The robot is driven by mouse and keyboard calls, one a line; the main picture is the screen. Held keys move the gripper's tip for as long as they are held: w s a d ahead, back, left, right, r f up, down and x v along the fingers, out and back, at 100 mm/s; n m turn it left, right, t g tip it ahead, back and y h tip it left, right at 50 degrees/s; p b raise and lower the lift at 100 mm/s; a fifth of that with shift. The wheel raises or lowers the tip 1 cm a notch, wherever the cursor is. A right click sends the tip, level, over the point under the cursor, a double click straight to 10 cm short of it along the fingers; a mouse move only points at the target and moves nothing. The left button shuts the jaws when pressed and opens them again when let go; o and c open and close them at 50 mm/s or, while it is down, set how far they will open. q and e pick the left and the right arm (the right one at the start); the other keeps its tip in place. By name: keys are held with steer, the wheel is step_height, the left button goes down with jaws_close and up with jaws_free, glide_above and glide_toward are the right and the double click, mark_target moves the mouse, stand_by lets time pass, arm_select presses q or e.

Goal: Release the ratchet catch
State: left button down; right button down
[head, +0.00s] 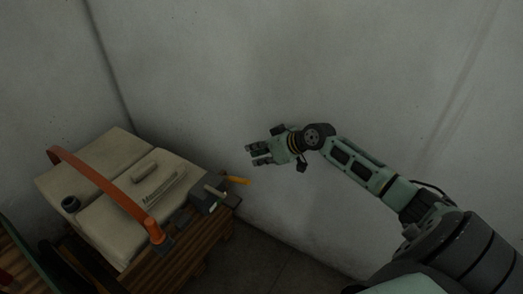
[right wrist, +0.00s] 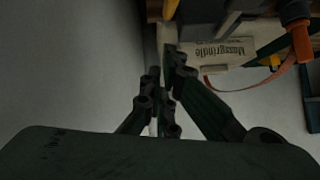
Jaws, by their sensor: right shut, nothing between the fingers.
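An orange strap (head: 105,187) runs over a beige case (head: 120,160) and ends at a dark grey fitting near the case's front corner. To its right is a grey ratchet block (head: 205,200) with a pale lever and a yellow-orange handle (head: 237,180) sticking out to the right. My right gripper (head: 254,154) is shut and empty, above and slightly right of the handle in the picture, apart from it. In the right wrist view its fingers (right wrist: 166,90) point toward the case (right wrist: 225,50); part of a yellow piece (right wrist: 170,8) shows at the top edge. My left gripper is out of view.
The case sits on a slatted wooden base (head: 185,258). A grey wall (head: 300,70) stands close behind the gripper. Bare dark floor (head: 270,265) lies right of the base. A dark green and wooden object (head: 30,262) is at the lower left.

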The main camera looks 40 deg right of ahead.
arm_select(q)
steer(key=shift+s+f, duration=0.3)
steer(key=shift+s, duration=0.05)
arm_select(e)
steer(key=shift+v, duration=1.05)
steer(key=shift+f, duration=0.15)
